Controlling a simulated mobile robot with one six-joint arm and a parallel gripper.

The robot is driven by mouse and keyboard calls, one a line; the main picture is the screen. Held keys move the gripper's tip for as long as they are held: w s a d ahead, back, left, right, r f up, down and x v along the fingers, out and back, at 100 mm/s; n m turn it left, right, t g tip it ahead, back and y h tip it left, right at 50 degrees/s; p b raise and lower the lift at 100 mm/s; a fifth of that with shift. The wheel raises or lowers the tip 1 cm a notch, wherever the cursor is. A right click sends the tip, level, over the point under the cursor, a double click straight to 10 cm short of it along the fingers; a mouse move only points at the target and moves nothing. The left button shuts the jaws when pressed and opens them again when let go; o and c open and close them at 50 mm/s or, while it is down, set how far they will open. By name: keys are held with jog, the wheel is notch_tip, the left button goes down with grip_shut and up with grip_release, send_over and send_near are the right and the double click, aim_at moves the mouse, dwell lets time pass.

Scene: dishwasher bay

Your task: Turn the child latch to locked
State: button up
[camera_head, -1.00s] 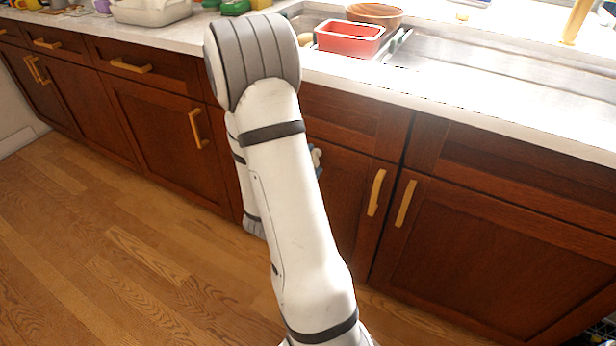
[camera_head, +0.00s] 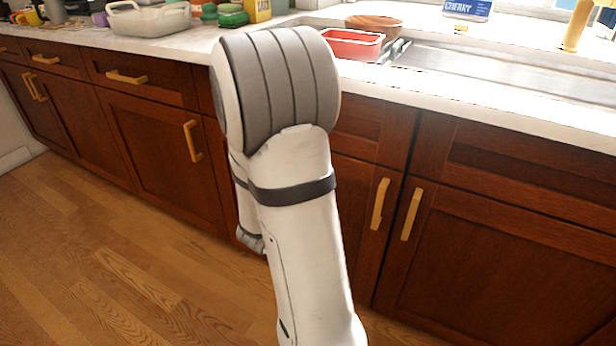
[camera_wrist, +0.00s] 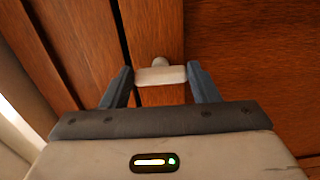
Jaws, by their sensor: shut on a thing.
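The child latch (camera_wrist: 160,76) shows in the wrist view as a small white bar with a rounded knob behind it, against the brown wooden cabinet front. My gripper (camera_wrist: 161,80) has its two dark fingers on the bar's left and right ends, shut on it. The bar lies roughly level across the picture between the fingers. In the head view my arm hides the latch and the gripper. I cannot read any lock marking on the latch.
Brown cabinet doors (camera_head: 500,255) with brass handles (camera_head: 379,204) run under a white counter (camera_head: 530,120). A red tub (camera_head: 345,44) and a wooden bowl (camera_head: 374,22) stand by the sink (camera_head: 480,72). The wooden floor (camera_head: 120,250) at left is clear.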

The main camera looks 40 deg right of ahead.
jog(key=shift+s+f, duration=0.15)
jog(key=o, duration=1)
jog(key=shift+a, duration=0.1)
